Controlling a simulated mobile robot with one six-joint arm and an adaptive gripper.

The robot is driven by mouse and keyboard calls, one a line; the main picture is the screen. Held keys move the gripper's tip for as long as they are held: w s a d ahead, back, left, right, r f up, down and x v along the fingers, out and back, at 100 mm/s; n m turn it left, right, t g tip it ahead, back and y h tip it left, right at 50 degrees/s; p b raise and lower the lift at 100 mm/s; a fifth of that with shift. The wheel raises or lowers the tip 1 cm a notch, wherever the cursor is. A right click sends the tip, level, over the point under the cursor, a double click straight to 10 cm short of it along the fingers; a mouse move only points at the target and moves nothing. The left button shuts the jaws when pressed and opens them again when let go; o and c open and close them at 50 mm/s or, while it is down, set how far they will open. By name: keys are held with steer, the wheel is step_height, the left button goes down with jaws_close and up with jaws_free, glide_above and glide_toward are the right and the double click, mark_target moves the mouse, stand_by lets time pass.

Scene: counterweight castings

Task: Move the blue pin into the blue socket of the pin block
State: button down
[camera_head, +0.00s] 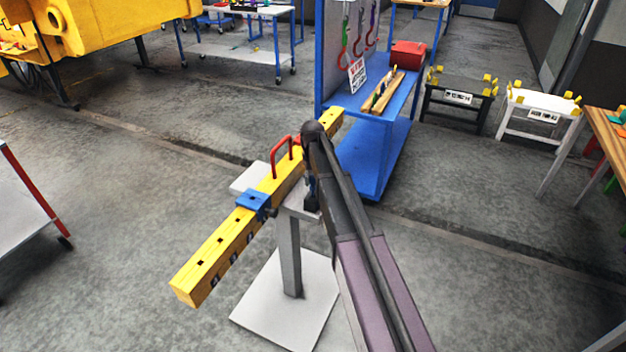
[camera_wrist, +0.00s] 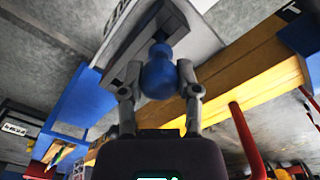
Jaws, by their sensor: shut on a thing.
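The blue pin (camera_wrist: 157,80) has a rounded blue body and shows in the wrist view between the two fingers of my gripper (camera_wrist: 160,70). The fingers are closed on it from both sides. Beyond the pin is a grey block (camera_wrist: 118,78) on a pale plate; I cannot tell whether the pin touches it. I cannot make out a blue socket, and I cannot confirm that this block is the pin block. In the head view my dark arm hides most of the gripper and the pin, beside the yellow beam (camera_head: 222,243) and above the grey stand (camera_head: 288,255).
The yellow beam runs diagonally beside my gripper, with square holes, a blue collar (camera_head: 252,201) and a red handle (camera_head: 281,157). A blue cart (camera_head: 372,165) stands behind, carrying a wooden rack (camera_head: 384,92) and a red box (camera_head: 408,55).

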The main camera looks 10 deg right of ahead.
mark_target(313, 186)
steer(key=shift+f+b, duration=1.25)
steer(key=shift+f, duration=0.15)
steer(key=shift+f, duration=0.15)
steer(key=shift+c, duration=1.2)
jaws_free()
steer(key=shift+r, duration=0.2)
step_height(313, 186, up, 24)
steer(key=p, duration=2.4)
